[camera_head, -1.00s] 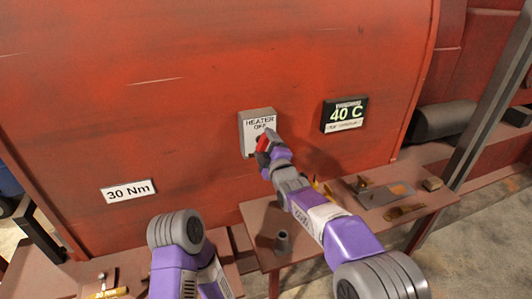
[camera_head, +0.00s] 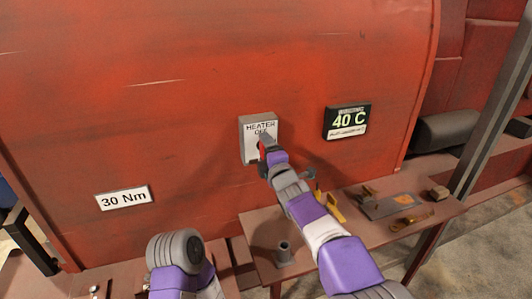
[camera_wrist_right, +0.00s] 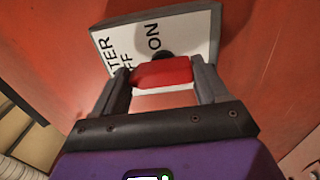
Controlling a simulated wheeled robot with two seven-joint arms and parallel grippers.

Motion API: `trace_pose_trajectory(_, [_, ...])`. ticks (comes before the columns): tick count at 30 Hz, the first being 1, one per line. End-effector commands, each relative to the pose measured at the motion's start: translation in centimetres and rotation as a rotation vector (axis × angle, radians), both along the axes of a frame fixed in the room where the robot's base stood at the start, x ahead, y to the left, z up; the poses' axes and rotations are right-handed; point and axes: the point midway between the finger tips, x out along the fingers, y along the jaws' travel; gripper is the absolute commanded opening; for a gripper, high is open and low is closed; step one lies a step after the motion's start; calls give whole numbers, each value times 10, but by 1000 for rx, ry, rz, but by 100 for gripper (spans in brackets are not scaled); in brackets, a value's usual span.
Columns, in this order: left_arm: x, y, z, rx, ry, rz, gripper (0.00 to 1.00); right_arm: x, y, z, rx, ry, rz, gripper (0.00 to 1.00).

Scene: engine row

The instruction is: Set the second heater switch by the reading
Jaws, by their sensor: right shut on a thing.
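The heater switch (camera_head: 245,150) is a white plate on the red engine wall, lettered HEATER and OFF in the head view. The right wrist view shows its plate (camera_wrist_right: 197,35) with OFF and ON lettering. My right gripper (camera_head: 264,146) is at the front of this plate and covers part of it. In the right wrist view my right gripper (camera_wrist_right: 160,78) has its fingers on either side of a red handle (camera_wrist_right: 160,73), in front of a dark round pivot. The dark display (camera_head: 347,121) to the right reads 40 C; its small lettering is blurred. My left gripper is out of view.
A white sign (camera_head: 124,198) reading 30 Nm is on the wall at the left. A brown bench (camera_head: 350,222) below holds tools and a grey cylinder (camera_head: 284,253). A dark post (camera_head: 491,110) stands at the right.

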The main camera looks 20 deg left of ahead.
Motion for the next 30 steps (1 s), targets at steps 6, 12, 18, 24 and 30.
trace_pose_trajectory(6, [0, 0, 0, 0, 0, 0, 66, 0, -1, 1, -5, -5, -1, 43])
trace_pose_trajectory(12, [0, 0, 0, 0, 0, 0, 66, 0, 0, 1, -4, -4, 0, 97])
trace_pose_trajectory(18, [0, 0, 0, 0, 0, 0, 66, 0, 0, 0, -2, -3, 0, 99])
trace_pose_trajectory(24, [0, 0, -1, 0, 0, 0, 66, -4, -2, 0, -2, -1, 1, 99])
trace_pose_trajectory(30, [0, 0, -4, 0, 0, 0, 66, -23, -15, 1, 0, -2, 1, 99])
